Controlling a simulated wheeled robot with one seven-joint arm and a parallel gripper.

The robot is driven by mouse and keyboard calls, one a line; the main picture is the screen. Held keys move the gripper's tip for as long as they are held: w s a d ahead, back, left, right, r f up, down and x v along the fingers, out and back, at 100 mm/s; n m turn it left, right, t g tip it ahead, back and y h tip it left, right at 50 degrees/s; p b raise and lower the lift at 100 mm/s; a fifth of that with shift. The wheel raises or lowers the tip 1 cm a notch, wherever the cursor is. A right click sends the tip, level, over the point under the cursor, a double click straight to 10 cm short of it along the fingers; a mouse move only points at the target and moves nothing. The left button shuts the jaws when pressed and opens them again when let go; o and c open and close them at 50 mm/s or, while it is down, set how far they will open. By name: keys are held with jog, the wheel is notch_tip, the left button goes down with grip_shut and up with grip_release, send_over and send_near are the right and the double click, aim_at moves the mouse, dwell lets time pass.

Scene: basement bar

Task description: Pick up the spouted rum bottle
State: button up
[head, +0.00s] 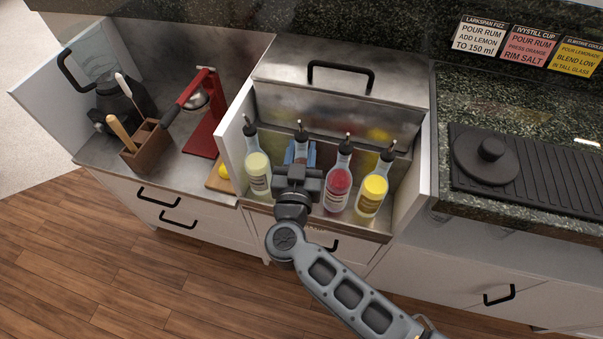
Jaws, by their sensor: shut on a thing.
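Several spouted bottles stand in a row in the open steel well. From left they are a pale yellow bottle (257,172), a clear bottle (302,146), a red bottle (339,184) and a bright yellow bottle (372,190). The clear one fits the rum bottle, but its label is hidden. My gripper (300,157) is in front of the clear bottle and shut on it. Its palm and wrist hide the bottle's lower part, so I cannot tell whether its base touches the well floor. The dark spout shows above the gripper.
The well has white side walls, and its lid (340,78) is raised behind. The red and pale yellow bottles stand close on either side. Left are a red press (206,120), a wooden caddy (146,148) and a dark blender (125,100). A black mat (535,185) lies right.

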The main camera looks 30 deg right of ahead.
grip_shut()
dwell(0.8)
